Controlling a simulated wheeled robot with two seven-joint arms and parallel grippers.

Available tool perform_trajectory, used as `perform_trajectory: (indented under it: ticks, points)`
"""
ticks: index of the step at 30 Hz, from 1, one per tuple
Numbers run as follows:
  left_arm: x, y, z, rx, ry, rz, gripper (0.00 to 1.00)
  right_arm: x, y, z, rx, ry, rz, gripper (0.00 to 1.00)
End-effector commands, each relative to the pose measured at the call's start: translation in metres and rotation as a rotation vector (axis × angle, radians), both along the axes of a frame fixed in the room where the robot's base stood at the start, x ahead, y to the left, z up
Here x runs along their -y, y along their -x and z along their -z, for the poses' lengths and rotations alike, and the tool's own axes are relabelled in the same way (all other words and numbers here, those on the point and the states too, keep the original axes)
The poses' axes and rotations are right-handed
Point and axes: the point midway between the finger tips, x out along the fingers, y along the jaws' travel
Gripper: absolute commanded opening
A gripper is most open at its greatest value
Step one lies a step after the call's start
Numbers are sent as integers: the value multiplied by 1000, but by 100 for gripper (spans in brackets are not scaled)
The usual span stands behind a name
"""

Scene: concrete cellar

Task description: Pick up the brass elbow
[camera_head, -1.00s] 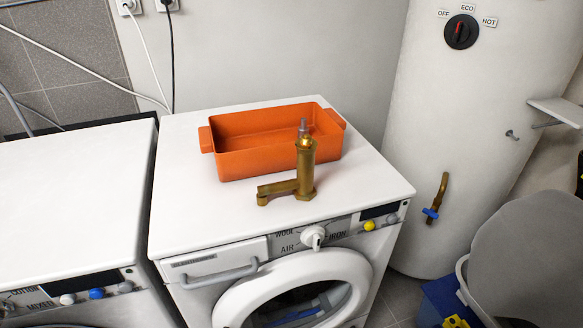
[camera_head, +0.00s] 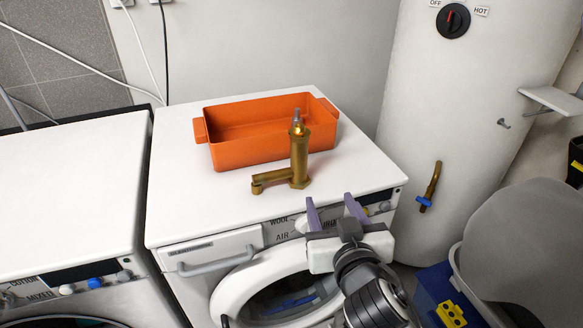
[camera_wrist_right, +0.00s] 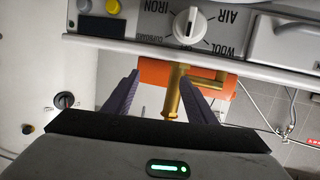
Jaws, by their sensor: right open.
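The brass elbow (camera_head: 299,160) stands upright on the white washing machine top (camera_head: 204,222), just in front of the orange tray. Its short arm points left, and a grey tip shows at its top. My right gripper (camera_head: 333,203) is open and empty at the machine's front edge, to the right of the elbow, apart from it. In the right wrist view, the elbow (camera_wrist_right: 172,98) shows between and beyond the two purple fingers (camera_wrist_right: 155,97), partly covered by one finger. My left gripper is not in view.
The orange tray (camera_head: 226,153) sits close behind the elbow. The dial and buttons of the front panel (camera_head: 283,231) are beside my right gripper. A water heater (camera_head: 440,110) with a blue-handled tap (camera_head: 429,187) stands right. The machine top's left front is clear.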

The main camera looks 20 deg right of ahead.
Motion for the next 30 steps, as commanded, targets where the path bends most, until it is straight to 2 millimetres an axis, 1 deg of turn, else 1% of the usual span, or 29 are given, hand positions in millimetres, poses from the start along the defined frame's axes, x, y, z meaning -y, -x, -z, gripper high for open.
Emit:
perform_trajectory:
  ticks: [1, 3, 5, 7, 12, 15, 17, 20, 25, 27, 30]
  points:
    - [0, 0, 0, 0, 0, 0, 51, -8, -12, -21, 82, 2, -16, 51]
    - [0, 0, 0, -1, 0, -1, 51, -19, -22, -44, 172, 2, -38, 51]
    - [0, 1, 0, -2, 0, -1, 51, -25, -28, -57, 220, 4, -53, 51]
    - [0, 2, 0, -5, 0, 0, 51, -27, -37, -64, 247, 4, -62, 51]
    - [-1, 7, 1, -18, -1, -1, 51, -25, -63, -65, 250, 4, -63, 51]
    - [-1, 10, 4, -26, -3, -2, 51, -24, -74, -65, 248, 2, -63, 51]
    - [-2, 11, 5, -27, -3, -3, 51, -23, -78, -64, 247, 2, -62, 51]
    - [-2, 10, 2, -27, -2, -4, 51, -23, -85, -66, 248, 1, -61, 51]
    - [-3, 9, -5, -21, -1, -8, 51, -25, -111, -69, 248, 5, -61, 51]
    - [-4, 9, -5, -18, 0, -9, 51, -23, -121, -67, 246, 3, -61, 51]
    - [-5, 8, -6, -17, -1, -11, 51, -23, -129, -66, 244, 2, -60, 51]
